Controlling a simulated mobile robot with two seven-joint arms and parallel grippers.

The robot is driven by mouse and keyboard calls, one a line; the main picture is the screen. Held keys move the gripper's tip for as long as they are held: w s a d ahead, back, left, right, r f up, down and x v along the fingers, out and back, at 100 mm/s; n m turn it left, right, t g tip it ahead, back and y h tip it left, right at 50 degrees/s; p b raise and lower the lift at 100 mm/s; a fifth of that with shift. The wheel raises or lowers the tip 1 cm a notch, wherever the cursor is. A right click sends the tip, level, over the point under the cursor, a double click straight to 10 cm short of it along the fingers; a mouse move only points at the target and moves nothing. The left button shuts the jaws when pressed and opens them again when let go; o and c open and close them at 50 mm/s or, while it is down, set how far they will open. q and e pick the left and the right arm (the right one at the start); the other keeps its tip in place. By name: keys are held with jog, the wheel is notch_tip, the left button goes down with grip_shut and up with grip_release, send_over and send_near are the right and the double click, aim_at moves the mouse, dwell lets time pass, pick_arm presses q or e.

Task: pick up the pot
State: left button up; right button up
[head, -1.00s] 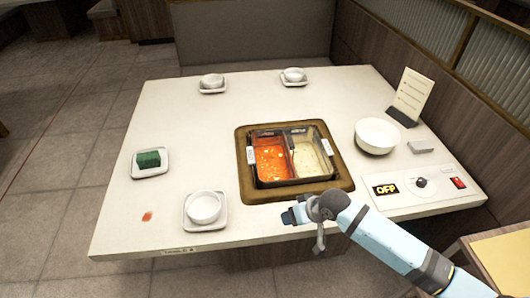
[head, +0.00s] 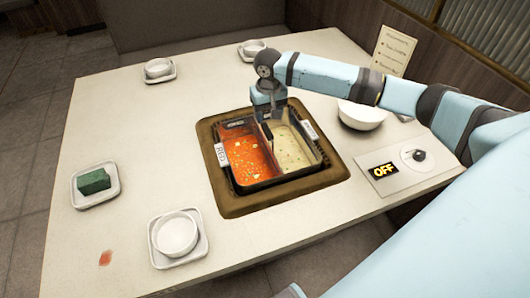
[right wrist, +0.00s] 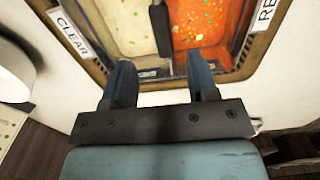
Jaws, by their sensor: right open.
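The pot (head: 238,183) is a dark rectangular vessel set in a brown-framed well in the table. A divider splits it into red broth (head: 252,159) with bits in it and pale broth (head: 290,150). My right gripper (head: 268,116) points down over the pot's far edge, near the divider's far end, and hides part of that edge. In the right wrist view, its two fingers (right wrist: 160,82) are apart and empty, with the pot's rim and divider (right wrist: 160,28) beyond and between them. I cannot tell whether they touch the pot. My left gripper is not in view.
A white bowl (head: 362,115) stands right of the pot, partly behind my arm. Bowls on saucers and a green block (head: 93,181) on a dish sit around. The table's left side is mostly clear.

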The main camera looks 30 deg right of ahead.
aim_at(267, 129)
notch_tip(267, 129, down, 9)
jog(key=shift+w+a+r+b, duration=0.1)
jog(key=shift+b, duration=0.4)
jog(key=c, duration=0.9)
grip_shut()
jog(key=shift+r, duration=0.15)
